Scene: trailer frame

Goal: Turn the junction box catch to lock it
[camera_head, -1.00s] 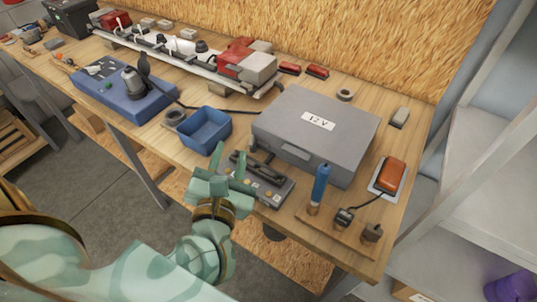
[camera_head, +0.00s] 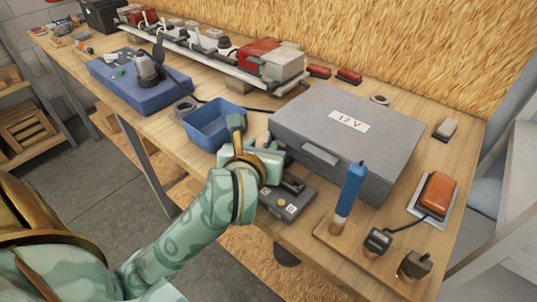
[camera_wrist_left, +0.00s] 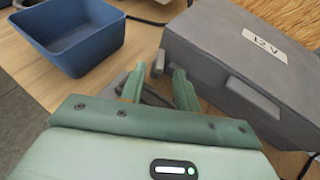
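A low dark grey box (camera_head: 288,203) with buttons and a dark lever-like part, seemingly the junction box and its catch, lies near the table's front edge. My left gripper (camera_head: 258,146) is over its left end and hides much of it. In the left wrist view, my left gripper (camera_wrist_left: 157,78) has its two green fingers apart. A small grey upright piece (camera_wrist_left: 158,64), perhaps the catch, shows between or just beyond the fingertips; I cannot tell whether they touch it. My right gripper is not in view.
A large grey box labelled 12 V (camera_head: 345,145) stands right behind the dark box. A blue open bin (camera_head: 208,124) is close on the left. A blue-handled tool (camera_head: 349,192) stands upright on the right, near an orange-topped device (camera_head: 437,192).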

